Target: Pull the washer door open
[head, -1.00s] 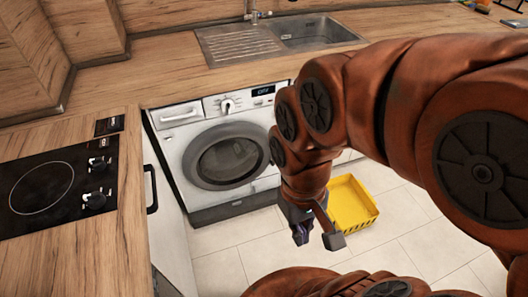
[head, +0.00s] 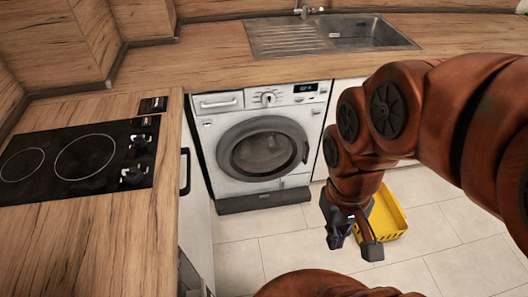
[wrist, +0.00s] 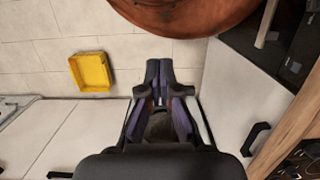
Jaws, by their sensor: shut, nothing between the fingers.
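The washer (head: 225,185) is white and stands under the wooden counter in the head view. Its round washer door (head: 228,165) has a dark grey ring and dark glass, and sits flush against the front. My gripper (head: 355,243) hangs low over the floor to the right of the door and nearer to me, apart from it. It points down and holds nothing. In the wrist view my gripper (wrist: 159,75) shows its two fingers together. I cannot make out the washer door in the wrist view.
A yellow crate (head: 391,232) stands on the tiled floor behind my gripper; it also shows in the wrist view (wrist: 91,72). A counter with a black hob (head: 60,190) is at left, its cabinet handle (head: 185,171) sticking out. Floor before the washer is clear.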

